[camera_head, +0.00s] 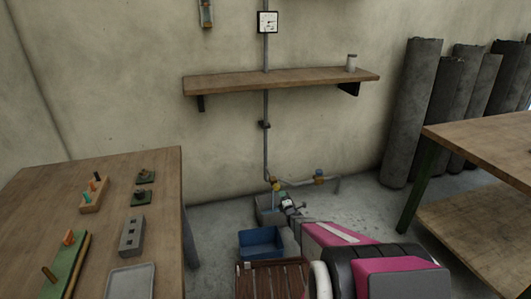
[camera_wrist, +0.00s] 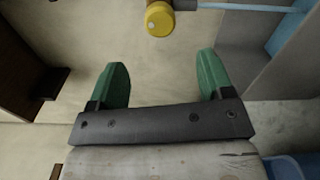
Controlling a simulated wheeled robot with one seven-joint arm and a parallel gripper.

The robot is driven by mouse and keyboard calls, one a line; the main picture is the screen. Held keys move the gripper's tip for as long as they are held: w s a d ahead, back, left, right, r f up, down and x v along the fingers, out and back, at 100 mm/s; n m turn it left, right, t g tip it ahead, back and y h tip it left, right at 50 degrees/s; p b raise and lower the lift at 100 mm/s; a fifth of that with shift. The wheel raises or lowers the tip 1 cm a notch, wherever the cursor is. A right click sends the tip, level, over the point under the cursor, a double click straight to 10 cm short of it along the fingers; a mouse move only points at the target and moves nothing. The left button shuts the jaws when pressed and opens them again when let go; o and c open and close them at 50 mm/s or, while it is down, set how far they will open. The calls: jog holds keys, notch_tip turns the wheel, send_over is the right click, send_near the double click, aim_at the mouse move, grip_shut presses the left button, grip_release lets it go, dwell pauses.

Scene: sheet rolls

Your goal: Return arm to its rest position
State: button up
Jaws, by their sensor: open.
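My gripper (camera_wrist: 163,66) shows in the wrist view with its two green fingers spread apart and nothing between them. In the head view my arm, pink and black, reaches from the lower right toward the pipework by the wall, and my gripper (camera_head: 289,205) is small at its far end. A yellow round knob (camera_wrist: 158,20) lies beyond the fingertips in the wrist view, apart from them. It looks like the yellow fitting (camera_head: 278,185) on the pipe in the head view. The exact gap between gripper and pipe cannot be told.
A blue bin (camera_head: 262,243) and a grey basin (camera_head: 268,211) stand close by my arm. A wall shelf (camera_head: 280,80) is above. A wooden table (camera_head: 40,185) with small parts stands left, another table (camera_head: 490,140) right. Dark rolls (camera_head: 412,110) lean at the wall.

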jog(key=s+d+r+m+g+h, duration=0.2)
jog(key=s+r+m+g+h, duration=0.2)
jog(key=s+r+m+g, duration=0.7)
jog(key=s+a+r+m+g, duration=0.2)
jog(key=s+r+m, duration=0.3)
jog(key=s+r, duration=0.3)
jog(key=s+a+r+m+g, duration=0.1)
jog(key=s+r+m+g, duration=0.3)
jog(key=s, duration=1.1)
notch_tip(320, 180, up, 4)
jog(key=shift+s+a+r+m+g+y, duration=0.2)
jog(key=shift+s+a+m+g+y, duration=0.15)
jog(key=shift+m, duration=0.75)
